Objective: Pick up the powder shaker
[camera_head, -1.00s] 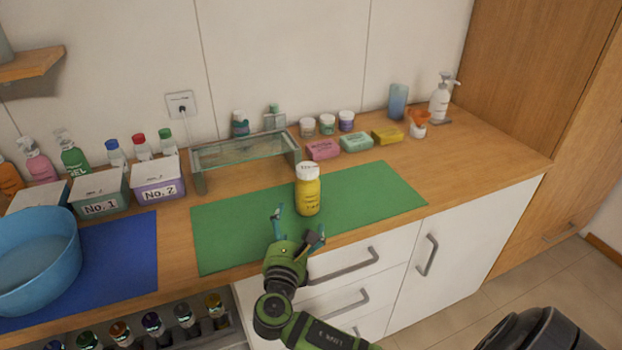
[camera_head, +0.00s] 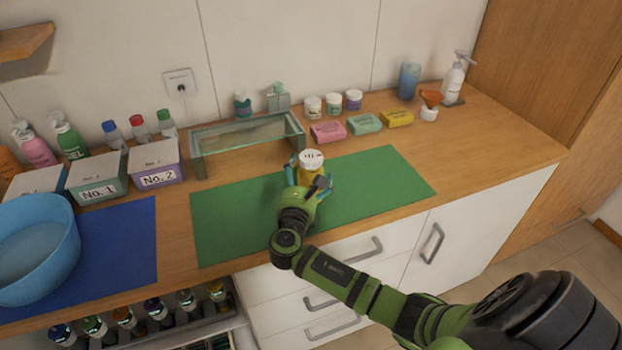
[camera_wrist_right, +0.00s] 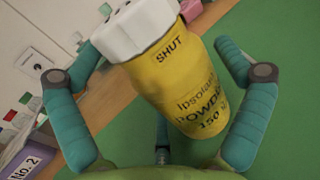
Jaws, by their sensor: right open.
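The powder shaker (camera_head: 312,168) is a yellow bottle with a white perforated cap and stands on the green mat (camera_head: 375,182). In the right wrist view the shaker (camera_wrist_right: 178,85) shows black lettering with the words "SHUT" and "POWDER". My right gripper (camera_head: 308,175) is at the shaker, its teal fingers on either side of the body. In the wrist view the open fingers of the gripper (camera_wrist_right: 160,75) flank the bottle, with a visible gap on each side. The gripper hides the lower part of the shaker in the head view. My left gripper is not in view.
A glass-topped stand (camera_head: 247,135) is behind and left of the shaker. Soap boxes (camera_head: 328,131) and small jars (camera_head: 313,107) line the back. Box No. 2 (camera_head: 155,165) and a blue basin (camera_head: 38,250) are at left. The mat's right part is clear.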

